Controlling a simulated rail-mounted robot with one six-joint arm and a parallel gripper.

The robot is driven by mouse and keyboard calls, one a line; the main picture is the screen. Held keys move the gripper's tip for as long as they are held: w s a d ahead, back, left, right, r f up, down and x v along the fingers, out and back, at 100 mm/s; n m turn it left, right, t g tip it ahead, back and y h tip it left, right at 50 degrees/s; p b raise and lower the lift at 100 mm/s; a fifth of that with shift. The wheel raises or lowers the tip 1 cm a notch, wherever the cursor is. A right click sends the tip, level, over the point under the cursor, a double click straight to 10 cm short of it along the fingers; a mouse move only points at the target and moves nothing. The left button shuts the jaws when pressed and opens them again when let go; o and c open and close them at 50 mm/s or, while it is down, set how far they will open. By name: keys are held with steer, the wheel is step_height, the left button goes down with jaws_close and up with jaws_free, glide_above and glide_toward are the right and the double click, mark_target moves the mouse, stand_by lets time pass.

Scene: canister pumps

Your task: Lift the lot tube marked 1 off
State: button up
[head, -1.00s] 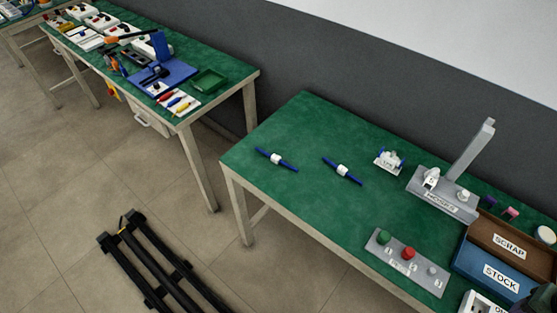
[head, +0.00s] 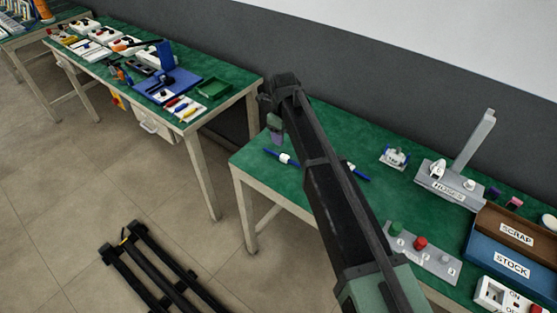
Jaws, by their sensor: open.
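Two blue tubes with white middle bands lie apart on the green bench top. The left tube (head: 284,158) is in plain view, while the right tube (head: 357,172) is partly hidden behind my arm. No number can be read on either, so I cannot tell which is marked 1. My gripper (head: 277,137) hangs at the end of my arm, at the bench's left end, close to the left tube in the picture. It is open and small in view. I cannot tell its height above the tube or whether it touches it.
A small white labelled stand (head: 395,157) and a grey fixture with an upright post (head: 450,187) stand at the back. A grey plate (head: 431,252) carries green, red and white knobs. A brown SCRAP tray (head: 503,232) and blue STOCK tray (head: 490,264) stand right.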

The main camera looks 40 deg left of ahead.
steer(key=b, duration=0.5)
glide_above(284, 156)
steer(key=f, duration=0.6)
steer(key=shift+s, duration=0.3)
steer(key=shift+r, duration=0.2)
steer(key=f+b, duration=0.5)
steer(key=shift+w+f, duration=0.25)
steer(key=shift+r, duration=0.3)
steer(key=shift+c, duration=0.4)
jaws_close()
step_height(284, 156, up, 20)
steer(key=p, duration=2)
